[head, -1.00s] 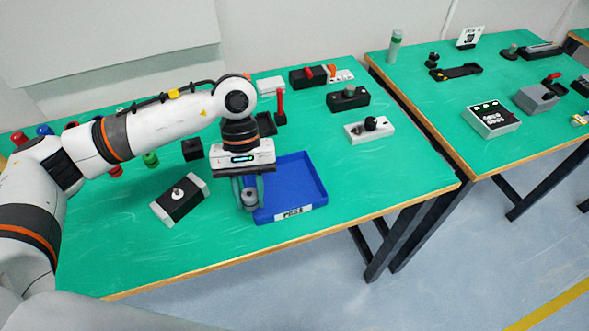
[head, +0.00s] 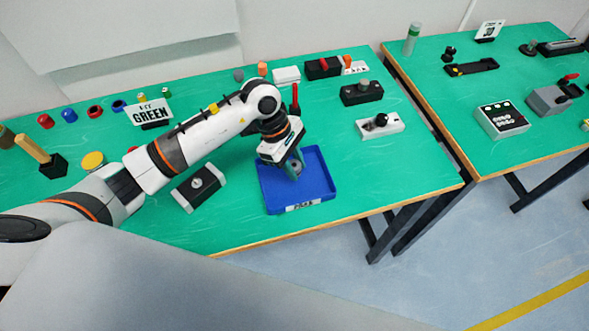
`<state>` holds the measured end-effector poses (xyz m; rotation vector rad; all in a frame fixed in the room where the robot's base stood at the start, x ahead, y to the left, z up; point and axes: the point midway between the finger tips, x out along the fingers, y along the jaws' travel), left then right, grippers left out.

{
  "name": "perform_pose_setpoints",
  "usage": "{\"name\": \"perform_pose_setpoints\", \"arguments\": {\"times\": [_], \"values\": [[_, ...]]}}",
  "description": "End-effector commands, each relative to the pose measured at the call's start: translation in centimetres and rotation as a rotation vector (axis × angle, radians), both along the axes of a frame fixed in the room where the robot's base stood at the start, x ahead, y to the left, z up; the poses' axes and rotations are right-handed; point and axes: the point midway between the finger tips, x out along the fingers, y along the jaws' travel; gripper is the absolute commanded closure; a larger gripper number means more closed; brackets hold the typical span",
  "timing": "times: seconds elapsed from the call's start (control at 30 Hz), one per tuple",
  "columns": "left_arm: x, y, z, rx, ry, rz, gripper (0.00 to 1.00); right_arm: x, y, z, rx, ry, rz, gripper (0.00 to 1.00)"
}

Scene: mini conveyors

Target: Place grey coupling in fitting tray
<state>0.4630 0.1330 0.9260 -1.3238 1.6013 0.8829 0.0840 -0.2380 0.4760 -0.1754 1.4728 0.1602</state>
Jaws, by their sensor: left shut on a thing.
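The fitting tray (head: 318,187) is a shallow blue tray with a white label on its front wall, near the front edge of the green table. My left gripper (head: 295,168) is over the left part of the tray, tilted and pointing down. It is shut on the grey coupling (head: 296,168), a small grey ring-like piece that shows between the fingers. The fingers partly hide the coupling. I cannot tell whether it touches the tray floor. My right gripper is not in view.
A black-and-white block with a knob (head: 200,188) lies left of the tray. A white switch box (head: 380,125) and a black box (head: 361,93) stand behind right. A "GREEN" sign (head: 152,113) and several coloured fittings stand at back left. A second table (head: 540,140) is at right.

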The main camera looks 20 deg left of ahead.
Motion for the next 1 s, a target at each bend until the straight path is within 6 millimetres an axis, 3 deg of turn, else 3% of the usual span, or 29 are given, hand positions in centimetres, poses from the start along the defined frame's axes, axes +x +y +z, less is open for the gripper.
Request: {"name": "perform_pose_setpoints", "arguments": {"times": [0.27, 0.63, 0.67, 0.77, 1.0], "values": [[-0.1, 0.0, -3.3, 0.000, 0.003, -0.001, 0.93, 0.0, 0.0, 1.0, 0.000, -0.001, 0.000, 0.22], [0.0, 0.0, -3.9, 0.001, -0.001, -0.002, 0.93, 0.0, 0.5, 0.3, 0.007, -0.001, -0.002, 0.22], [0.0, 0.0, -3.7, 0.001, -0.001, -0.002, 0.66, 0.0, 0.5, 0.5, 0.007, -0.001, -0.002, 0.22], [0.0, 0.0, -3.7, 0.000, -0.001, -0.002, 0.49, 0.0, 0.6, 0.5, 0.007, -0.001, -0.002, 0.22], [0.0, 0.0, -3.7, 0.000, 0.000, -0.002, 0.49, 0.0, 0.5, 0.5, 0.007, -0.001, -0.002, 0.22]]}}
